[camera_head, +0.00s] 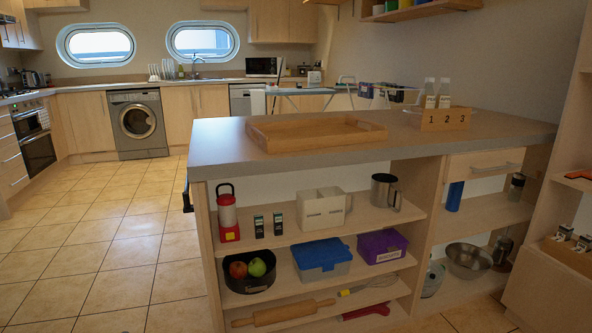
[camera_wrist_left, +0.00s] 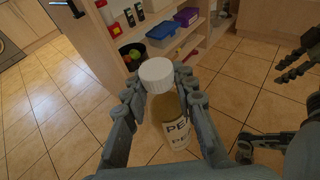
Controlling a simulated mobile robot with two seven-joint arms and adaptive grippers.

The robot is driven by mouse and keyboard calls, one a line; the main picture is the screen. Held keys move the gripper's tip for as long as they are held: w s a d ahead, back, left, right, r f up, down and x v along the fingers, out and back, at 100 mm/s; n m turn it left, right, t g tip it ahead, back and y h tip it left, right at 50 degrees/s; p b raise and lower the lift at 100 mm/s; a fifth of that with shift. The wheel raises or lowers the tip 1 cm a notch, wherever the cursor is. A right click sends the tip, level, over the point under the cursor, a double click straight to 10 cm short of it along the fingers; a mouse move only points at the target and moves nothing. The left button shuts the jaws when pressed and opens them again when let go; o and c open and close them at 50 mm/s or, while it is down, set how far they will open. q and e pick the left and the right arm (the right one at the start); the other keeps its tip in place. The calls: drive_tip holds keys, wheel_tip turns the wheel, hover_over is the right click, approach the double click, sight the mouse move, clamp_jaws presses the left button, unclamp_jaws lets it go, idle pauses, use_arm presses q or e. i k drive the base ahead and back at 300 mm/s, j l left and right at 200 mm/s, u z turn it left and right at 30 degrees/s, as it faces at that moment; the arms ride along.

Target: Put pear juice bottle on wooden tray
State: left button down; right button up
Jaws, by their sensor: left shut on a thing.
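The wooden tray (camera_head: 330,142) lies on the counter of the shelf island in the head view, and it looks empty. The pear juice bottle (camera_wrist_left: 177,128) shows in the left wrist view, with a white cap, yellowish body and a white label reading "PE...". My left gripper (camera_wrist_left: 160,95) is shut on the bottle, one finger on each side, and holds it above the tiled floor. Part of the label is hidden. My right gripper (camera_wrist_left: 264,112) shows at the right edge of the left wrist view, with its dark fingers apart and nothing between them. Neither gripper shows in the head view.
The grey countertop (camera_head: 228,150) is bare left of the tray. A numbered wooden holder (camera_head: 445,120) with bottles stands right of it. Shelves below hold a red lantern (camera_head: 228,215), a blue-lidded box (camera_head: 321,257) and other items. The tiled floor (camera_head: 110,240) at left is clear.

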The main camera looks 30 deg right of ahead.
sight(295, 137)
drive_tip(key=i+z, duration=0.25)
drive_tip(key=i, duration=0.15)
drive_tip(key=i+j+z, duration=0.2)
drive_tip(key=i, duration=0.2)
drive_tip(key=z, duration=1.25)
